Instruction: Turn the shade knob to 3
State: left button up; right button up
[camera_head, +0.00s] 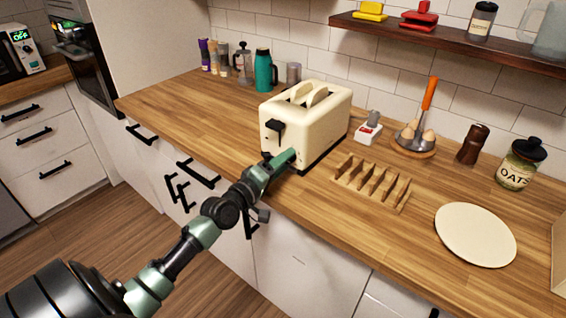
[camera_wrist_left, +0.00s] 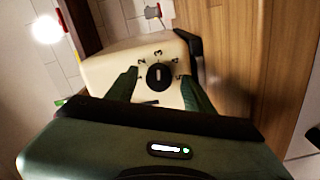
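The cream toaster (camera_head: 318,116) stands on the counter with bread slices in its slots and a black lever on its end. In the left wrist view, its black shade knob (camera_wrist_left: 158,77) sits among printed numbers. A short light mark on the knob looks roughly upright in the picture, in line with the 3; its exact setting is hard to tell. My left gripper (camera_wrist_left: 160,88) is open, one finger on each side of the knob with gaps between. In the head view, my left gripper (camera_head: 284,160) is at the toaster's lower front end, hiding the knob. My right gripper is out of view.
A wooden rack (camera_head: 372,184) stands close right of my gripper, with a cream plate (camera_head: 475,235) farther right. A teal bottle (camera_head: 264,72) stands behind the toaster.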

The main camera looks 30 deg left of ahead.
pick_arm(q)
jog(key=s, duration=0.4)
jog(key=s+b, duration=0.1)
jog(key=s, duration=0.1)
jog(key=shift+s+a+f, duration=0.1)
jog(key=shift+s+a, duration=0.2)
jog(key=shift+s, duration=0.6)
